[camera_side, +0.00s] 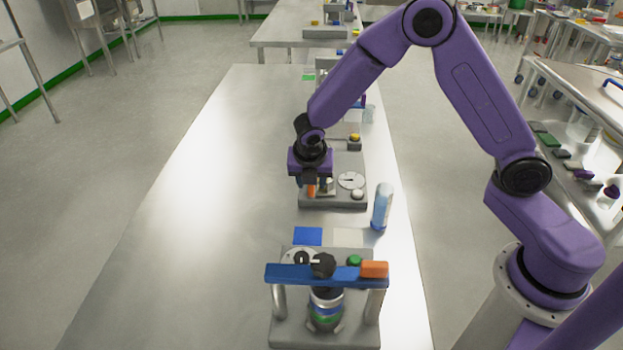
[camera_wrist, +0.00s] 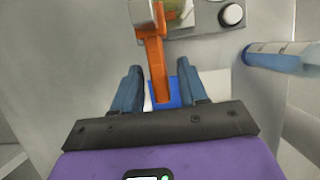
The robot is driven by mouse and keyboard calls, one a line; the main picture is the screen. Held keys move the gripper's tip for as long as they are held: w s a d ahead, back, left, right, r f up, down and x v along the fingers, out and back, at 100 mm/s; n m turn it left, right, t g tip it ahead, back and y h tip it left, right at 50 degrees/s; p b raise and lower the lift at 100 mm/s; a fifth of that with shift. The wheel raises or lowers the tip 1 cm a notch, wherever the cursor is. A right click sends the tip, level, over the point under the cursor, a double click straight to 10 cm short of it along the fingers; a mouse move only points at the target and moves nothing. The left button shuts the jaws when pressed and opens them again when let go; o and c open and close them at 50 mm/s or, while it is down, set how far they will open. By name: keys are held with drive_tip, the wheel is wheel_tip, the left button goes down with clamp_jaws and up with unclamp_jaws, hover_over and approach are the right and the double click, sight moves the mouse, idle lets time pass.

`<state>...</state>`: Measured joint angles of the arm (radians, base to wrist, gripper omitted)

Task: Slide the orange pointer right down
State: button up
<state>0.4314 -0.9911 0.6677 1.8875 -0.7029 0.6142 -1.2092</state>
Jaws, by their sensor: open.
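The orange pointer (camera_wrist: 155,65) shows in the wrist view as an upright orange bar. It starts at a pale block at the top and runs down between the two fingers of my gripper (camera_wrist: 158,80). The fingers stand apart, one on each side of it, with gaps visible. In the side view my gripper (camera_side: 311,182) is at the middle grey device (camera_side: 332,203), and a small orange part (camera_side: 311,191) shows just below it. Most of the pointer is hidden there by the gripper.
A dial (camera_side: 351,181) and a pale knob (camera_side: 357,194) sit right of the gripper. A blue-white bottle (camera_side: 382,206) stands close by. A nearer device has a blue bar (camera_side: 312,274) with an orange end block (camera_side: 374,269). The left of the steel table (camera_side: 190,210) is clear.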

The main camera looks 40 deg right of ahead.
sight(311, 195)
clamp_jaws()
drive_tip(key=shift+f, duration=3.25)
unclamp_jaws()
drive_tip(key=v, duration=1.7)
drive_tip(key=shift+r, duration=0.2)
